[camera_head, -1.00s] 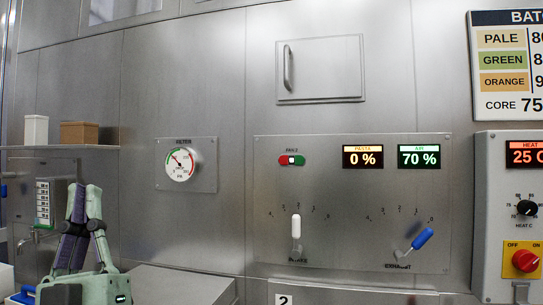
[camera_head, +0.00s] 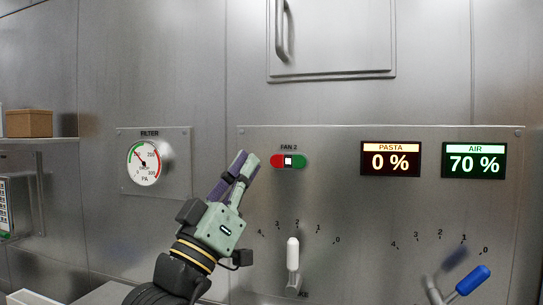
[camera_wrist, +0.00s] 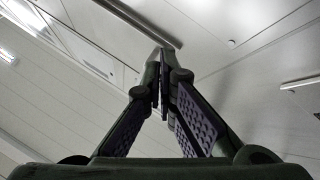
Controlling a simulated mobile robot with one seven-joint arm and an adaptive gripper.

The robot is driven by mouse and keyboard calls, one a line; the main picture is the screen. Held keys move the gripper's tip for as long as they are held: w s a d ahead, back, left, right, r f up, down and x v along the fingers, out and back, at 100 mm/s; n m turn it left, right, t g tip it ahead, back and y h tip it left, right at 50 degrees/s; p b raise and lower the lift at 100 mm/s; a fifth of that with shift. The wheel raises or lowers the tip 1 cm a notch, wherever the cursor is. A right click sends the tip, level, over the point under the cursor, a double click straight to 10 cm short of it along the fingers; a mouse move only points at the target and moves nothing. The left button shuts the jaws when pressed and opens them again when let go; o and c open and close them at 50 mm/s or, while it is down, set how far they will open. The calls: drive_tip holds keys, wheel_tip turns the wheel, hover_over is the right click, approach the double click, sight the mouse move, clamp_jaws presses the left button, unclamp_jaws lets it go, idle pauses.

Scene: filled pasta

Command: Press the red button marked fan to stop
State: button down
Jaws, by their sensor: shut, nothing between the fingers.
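The fan control (camera_head: 289,161) is a small pill-shaped switch under the label "FAN 2" on the steel wall panel. Its red button (camera_head: 277,161) is on the left, a white square in the middle, and green on the right. My gripper (camera_head: 248,160) is shut and empty, its fingertips just left of the red button in the head view. I cannot tell whether they touch it or how far they stand off the panel. In the wrist view my closed fingers (camera_wrist: 163,80) point up towards the ceiling, and the button does not show there.
A white-handled lever (camera_head: 292,254) stands below the switch, and a blue-handled lever (camera_head: 472,281) is at lower right. A filter gauge (camera_head: 144,163) is to the left. The pasta display (camera_head: 391,160) reads 0 % and the air display (camera_head: 474,160) reads 70 %. A hatch handle (camera_head: 282,30) sticks out above.

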sight(277, 161)
drive_tip(key=shift+w+d, duration=0.15)
drive_tip(key=shift+d, duration=0.1)
drive_tip(key=shift+r, duration=0.1)
drive_tip(key=shift+w+d, duration=0.45)
drive_tip(key=shift+w, duration=0.95)
drive_tip(key=shift+w+d, duration=0.45)
drive_tip(key=shift+w, duration=0.9)
drive_tip(key=shift+w+d, duration=0.45)
drive_tip(key=shift+w, duration=0.95)
drive_tip(key=shift+w, duration=0.1)
drive_tip(key=shift+w+d, duration=0.1)
drive_tip(key=shift+w, duration=0.25)
